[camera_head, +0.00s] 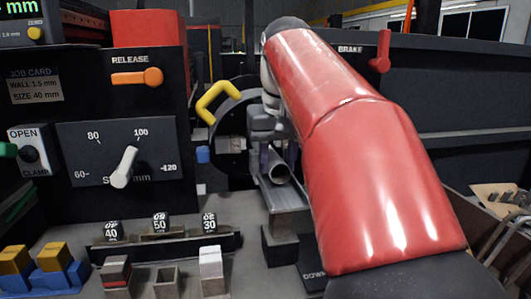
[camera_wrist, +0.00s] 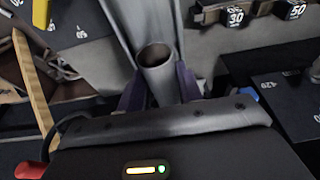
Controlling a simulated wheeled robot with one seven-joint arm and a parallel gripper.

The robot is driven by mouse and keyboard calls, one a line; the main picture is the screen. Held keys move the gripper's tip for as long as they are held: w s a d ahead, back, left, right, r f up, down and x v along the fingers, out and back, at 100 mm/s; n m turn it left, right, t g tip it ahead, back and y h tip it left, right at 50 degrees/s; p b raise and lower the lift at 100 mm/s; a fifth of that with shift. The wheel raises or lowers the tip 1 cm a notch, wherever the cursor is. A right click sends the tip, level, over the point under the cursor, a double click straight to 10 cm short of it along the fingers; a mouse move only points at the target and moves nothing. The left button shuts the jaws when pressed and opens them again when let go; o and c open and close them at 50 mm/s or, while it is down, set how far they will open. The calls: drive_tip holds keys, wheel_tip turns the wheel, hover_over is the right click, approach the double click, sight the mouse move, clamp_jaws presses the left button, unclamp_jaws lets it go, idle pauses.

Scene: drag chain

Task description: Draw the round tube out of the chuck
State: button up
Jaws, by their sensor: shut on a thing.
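The round tube (camera_head: 279,170) is a grey hollow cylinder with its open end facing me, over a pale channel-shaped rail (camera_head: 284,196). In the wrist view the tube (camera_wrist: 157,72) shows its dark round mouth between two purple fingers. My gripper (camera_head: 277,157) is shut on the tube, with a finger on each side; it also shows in the wrist view (camera_wrist: 160,88). The chuck (camera_head: 235,112) is a dark round opening left of my gripper, with a pale jaw inside. My arm and gripper hide the tube's far part, so I cannot tell whether it touches the chuck.
A yellow handle (camera_head: 216,101) juts out by the chuck. An orange release lever (camera_head: 138,77) and a dial panel (camera_head: 117,152) stand left. A red brake lever (camera_head: 380,52) is behind my arm. Small labelled blocks (camera_head: 160,222) sit in front; a bin of parts (camera_head: 497,205) is right.

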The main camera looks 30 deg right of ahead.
drive_tip(key=shift+r, duration=0.1)
drive_tip(key=s+a+r+b, duration=0.1)
drive_tip(key=s+a, duration=0.2)
drive_tip(key=s, duration=0.8)
drive_tip(key=shift+s+a+r, duration=0.15)
drive_tip(key=shift+s, duration=0.1)
idle(1.4)
drive_tip(key=o, duration=1.2)
drive_tip(key=shift+c, duration=0.2)
